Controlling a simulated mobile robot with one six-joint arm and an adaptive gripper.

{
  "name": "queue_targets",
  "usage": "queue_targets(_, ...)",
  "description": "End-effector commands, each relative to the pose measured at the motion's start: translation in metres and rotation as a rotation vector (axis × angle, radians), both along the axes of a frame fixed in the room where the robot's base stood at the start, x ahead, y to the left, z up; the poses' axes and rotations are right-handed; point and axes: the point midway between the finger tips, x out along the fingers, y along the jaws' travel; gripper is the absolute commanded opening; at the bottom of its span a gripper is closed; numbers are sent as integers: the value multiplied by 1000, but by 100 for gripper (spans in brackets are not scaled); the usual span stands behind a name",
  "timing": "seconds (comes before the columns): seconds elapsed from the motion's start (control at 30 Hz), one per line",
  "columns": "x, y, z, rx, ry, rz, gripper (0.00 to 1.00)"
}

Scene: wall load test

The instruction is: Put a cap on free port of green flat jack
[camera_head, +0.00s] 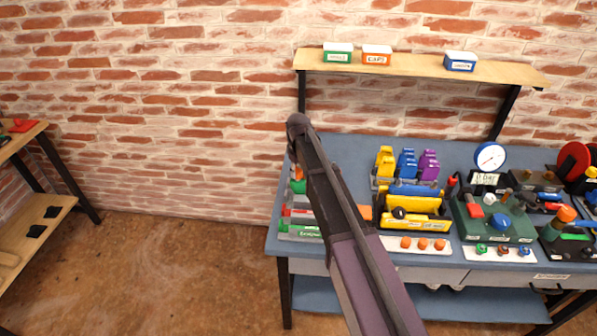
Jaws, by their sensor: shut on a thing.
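A green piece (300,232) with white lettering lies at the left end of the blue bench, partly behind my arm; it may be the green flat jack, and its ports cannot be made out. A smaller green piece (298,187) shows further back, with a small orange bit (297,172) above it at the arm's edge. Several orange caps (422,243) stand on a white strip at the front of the bench. My dark arm crosses the middle of the view. My gripper is not visible, so what it holds cannot be seen.
A yellow tool box (412,220) stands right of my arm, with yellow, blue and purple blocks behind it. A green pump unit (495,222) and gauge (490,157) stand further right. A wooden shelf (420,68) holds a box marked CAPS (377,55).

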Motion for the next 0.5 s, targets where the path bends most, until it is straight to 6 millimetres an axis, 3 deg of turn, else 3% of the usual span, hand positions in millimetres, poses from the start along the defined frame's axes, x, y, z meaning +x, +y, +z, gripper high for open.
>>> queue_targets(0.17, 0, 0, 0, 0, 0, 0, 24)
queue_targets(0.2, 0, 0, 0, 0, 0, 0, 47)
queue_targets(0.33, 0, 0, 0, 0, 0, 0, 84)
queue_targets(0.5, 0, 0, 0, 0, 0, 0, 84)
